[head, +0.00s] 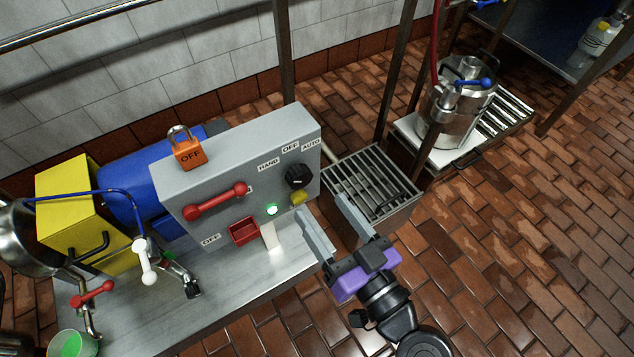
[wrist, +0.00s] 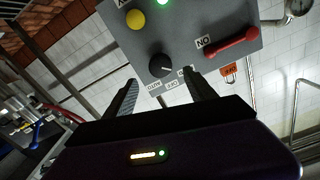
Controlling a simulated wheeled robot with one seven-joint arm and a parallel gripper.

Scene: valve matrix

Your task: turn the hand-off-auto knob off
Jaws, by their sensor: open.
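The black hand-off-auto knob (head: 299,175) is on the grey panel (head: 225,200), below the HAND, OFF and AUTO labels. In the wrist view the panel is upside down, and the knob (wrist: 160,66) shows between and beyond the fingertips. A thin pale mark on it seems to point to the HAND side, but it is small. My gripper (head: 322,207) is open and empty, in front of and to the lower right of the knob in the head view. It shows no contact with the knob. Its fingers (wrist: 160,82) spread to both sides in the wrist view.
A yellow button (head: 298,198) and a lit green lamp (head: 271,210) sit below the knob. A red handle (head: 215,201), a red switch (head: 243,231) and an orange padlock (head: 187,152) are farther left. A slatted metal stand (head: 372,183) stands right of the panel.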

